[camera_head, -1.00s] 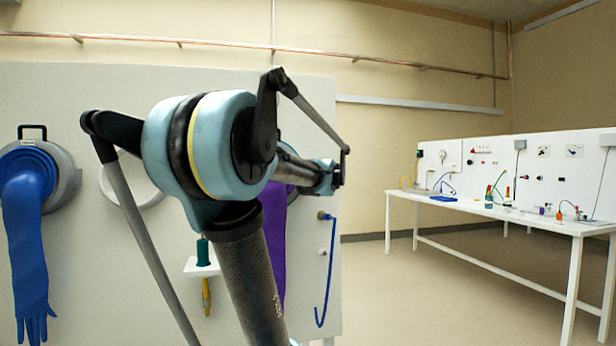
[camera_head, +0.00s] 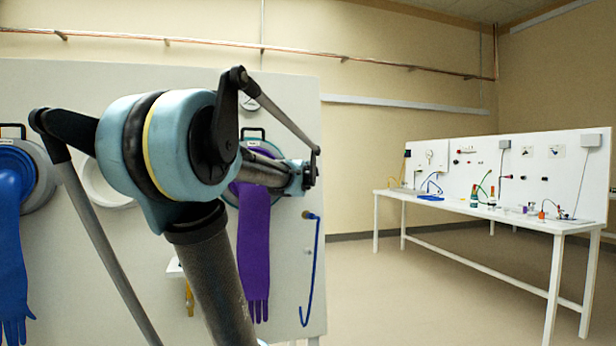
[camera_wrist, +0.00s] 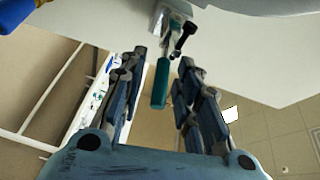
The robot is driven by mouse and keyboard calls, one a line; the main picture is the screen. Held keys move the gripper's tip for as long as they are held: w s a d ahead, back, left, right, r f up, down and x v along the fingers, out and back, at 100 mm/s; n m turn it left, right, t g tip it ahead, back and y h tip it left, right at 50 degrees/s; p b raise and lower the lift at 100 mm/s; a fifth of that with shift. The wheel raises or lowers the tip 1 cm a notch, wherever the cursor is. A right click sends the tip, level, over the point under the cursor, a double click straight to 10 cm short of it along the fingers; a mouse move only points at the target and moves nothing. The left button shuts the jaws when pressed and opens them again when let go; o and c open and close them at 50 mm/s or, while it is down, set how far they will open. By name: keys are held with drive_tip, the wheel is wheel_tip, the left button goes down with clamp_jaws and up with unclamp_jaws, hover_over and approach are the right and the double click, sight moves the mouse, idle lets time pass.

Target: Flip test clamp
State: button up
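In the wrist view, the test clamp (camera_wrist: 176,27) is a small metal fitting on the white panel, with a teal handle (camera_wrist: 160,84) and a dark rod with a tip beside it. The handle points down in the picture. My gripper (camera_wrist: 161,60) is open, with one finger left and one right of the handle in the picture. No finger visibly touches the handle; I cannot tell how deep it sits between them. In the head view my arm covers part of the panel, and I cannot make out the clamp or the gripper there.
The white glovebox panel (camera_head: 295,120) carries a blue glove (camera_head: 14,250), a purple glove (camera_head: 253,250) and a blue hooked hose (camera_head: 312,270). A white bench (camera_head: 470,205) with bottles and fittings stands at the right. Open floor (camera_head: 400,290) lies between panel and bench.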

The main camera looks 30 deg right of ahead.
drive_tip(key=shift+d, duration=0.1)
drive_tip(key=shift+s+r, duration=0.1)
drive_tip(key=shift+s, duration=0.15)
drive_tip(key=v, duration=1.1)
drive_tip(key=shift+a, duration=0.35)
drive_tip(key=shift+s, duration=0.2)
idle(0.5)
